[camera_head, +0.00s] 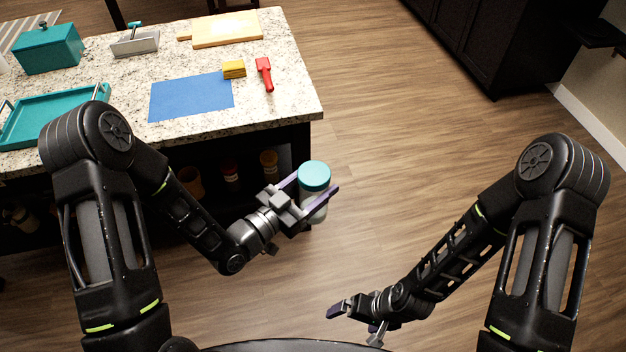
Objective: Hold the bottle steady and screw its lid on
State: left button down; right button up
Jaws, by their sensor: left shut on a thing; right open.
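The bottle (316,213) is pale and looks nearly upright, held in the air beyond the counter's front right corner. A teal lid (314,175) sits on top of it; I cannot tell whether it is threaded on or only resting. My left gripper (314,189) is shut on the bottle, with a finger on either side just below the lid. The fingers hide part of the bottle's body. My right gripper (353,326) is open and empty, lower in the picture and apart from the bottle.
The speckled counter (284,40) bears a blue mat (190,97), a yellow block (234,69), a red-handled tool (264,73), a teal tray (50,115), a teal box (48,50) and a wooden board (227,29). Jars stand on the shelf below. Open floor lies right of the bottle.

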jog(key=shift+w, duration=0.2)
jog(key=shift+c, duration=0.6)
jog(key=w+n, duration=0.2)
jog(key=w+a+r+n, duration=0.1)
jog(key=w+n, duration=0.1)
jog(key=w, duration=0.1)
jog(key=w+a+r+n, duration=0.1)
jog(key=w+n, duration=0.1)
jog(key=n, duration=0.1)
jog(key=shift+w+g, duration=0.2)
jog(key=shift+g, duration=0.1)
jog(key=shift+c, duration=0.7)
jog(key=w+r+n+h, duration=0.3)
jog(key=w+r+n, duration=1.4)
jog(key=n, duration=0.1)
notch_tip(320, 180, up, 12)
jog(key=w+a+f+n+h, duration=0.1)
jog(key=w+a+n+h, duration=0.1)
jog(key=n, duration=0.5)
jog(key=s+a+r+n, duration=0.1)
jog(key=a+r, duration=0.1)
jog(key=s+a+r+n, duration=0.2)
jog(key=a, duration=0.1)
jog(key=s+a+r+n, duration=0.1)
jog(key=a+r+n, duration=0.1)
jog(key=a, duration=0.1)
jog(key=shift+s+r+y, duration=0.4)
jog(key=shift+f, duration=0.1)
